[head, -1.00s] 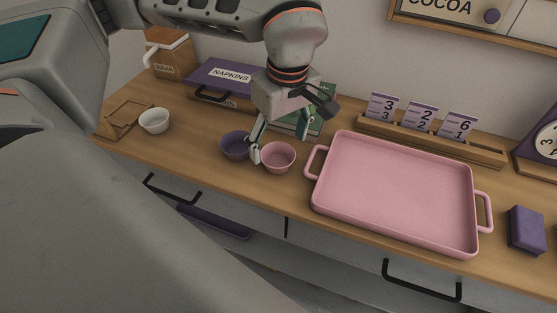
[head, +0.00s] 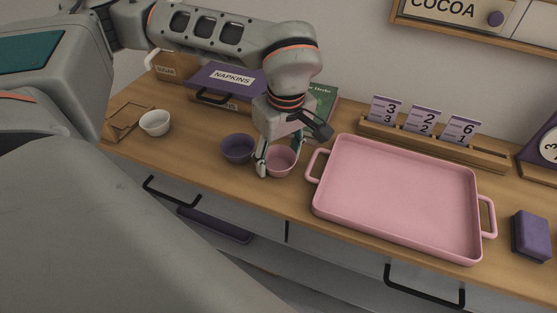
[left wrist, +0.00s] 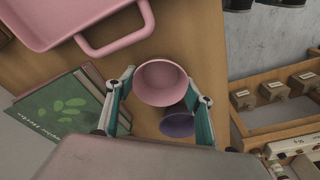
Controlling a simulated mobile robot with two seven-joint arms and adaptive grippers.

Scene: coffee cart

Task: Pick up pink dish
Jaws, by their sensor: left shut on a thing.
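The pink dish (head: 281,161) is a small round bowl on the wooden counter, left of the pink tray. My left gripper (head: 279,165) is shut on it, with fingers on opposite sides of the bowl. In the left wrist view the pink dish (left wrist: 162,84) sits between the two fingertips (left wrist: 160,90), its open mouth facing the camera. I cannot tell whether the dish is lifted off the counter. My right gripper is not in view.
A purple bowl (head: 237,148) stands close on the left, a white bowl (head: 154,122) farther left. The large pink tray (head: 318,207) is close on the right. Behind are a napkin box (head: 229,79), a green book (head: 321,103) and a number-card rack (head: 430,143).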

